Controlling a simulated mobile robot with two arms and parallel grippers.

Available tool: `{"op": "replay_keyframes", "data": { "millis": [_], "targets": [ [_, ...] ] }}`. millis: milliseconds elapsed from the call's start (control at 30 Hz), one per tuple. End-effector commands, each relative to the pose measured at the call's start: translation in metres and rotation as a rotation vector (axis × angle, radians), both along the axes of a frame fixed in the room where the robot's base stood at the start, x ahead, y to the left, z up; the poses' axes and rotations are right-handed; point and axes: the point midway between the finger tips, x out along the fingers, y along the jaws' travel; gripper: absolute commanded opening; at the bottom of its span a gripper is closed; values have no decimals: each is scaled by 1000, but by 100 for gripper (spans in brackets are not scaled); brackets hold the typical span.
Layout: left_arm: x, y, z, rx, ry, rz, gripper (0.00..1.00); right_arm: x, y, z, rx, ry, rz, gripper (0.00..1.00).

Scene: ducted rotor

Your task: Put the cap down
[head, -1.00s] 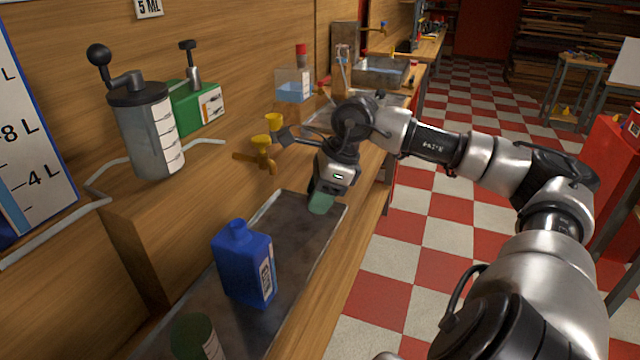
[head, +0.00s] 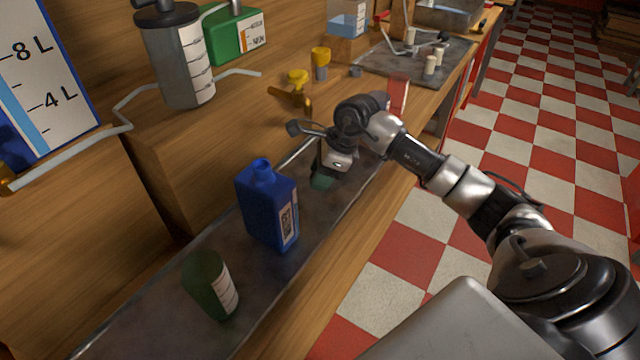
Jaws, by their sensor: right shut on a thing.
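My right gripper (head: 328,174) points down over the far part of the grey metal tray (head: 150,318) on the bench. I cannot tell whether the cap touches the tray. A blue bottle (head: 268,205) stands upright on the tray, nearer to me than the gripper, with its neck open and no cap on it. My left gripper is not in view.
A dark green container (head: 211,284) stands on the near part of the tray. Tray surface between bottle and gripper is clear.

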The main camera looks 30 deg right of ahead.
Motion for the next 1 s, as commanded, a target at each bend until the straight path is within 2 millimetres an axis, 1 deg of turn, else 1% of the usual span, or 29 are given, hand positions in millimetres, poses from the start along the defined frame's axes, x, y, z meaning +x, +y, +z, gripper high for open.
{"op": "replay_keyframes", "data": {
  "millis": [67, 167, 300, 400, 633, 767, 800, 933, 1000],
  "targets": [
    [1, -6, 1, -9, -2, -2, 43, 3, 1, -2, 0, 0, 0, 18],
    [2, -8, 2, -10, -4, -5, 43, 3, 1, -10, 0, 2, 1, 18],
    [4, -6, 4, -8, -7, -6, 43, 2, 1, -31, 2, 4, 0, 18],
    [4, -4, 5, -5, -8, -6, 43, 2, 1, -41, 0, 2, -1, 18],
    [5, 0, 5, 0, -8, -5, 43, 3, 0, -42, -1, -1, 0, 18],
    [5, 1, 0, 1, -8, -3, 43, 3, 0, -47, -1, 0, 0, 18],
    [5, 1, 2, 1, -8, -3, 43, 3, 0, -45, -1, -1, 0, 46],
    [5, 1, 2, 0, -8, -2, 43, 3, 0, -45, -1, -1, 0, 65],
    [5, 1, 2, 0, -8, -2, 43, 3, 0, -45, -1, -1, 0, 65]
  ]
}}
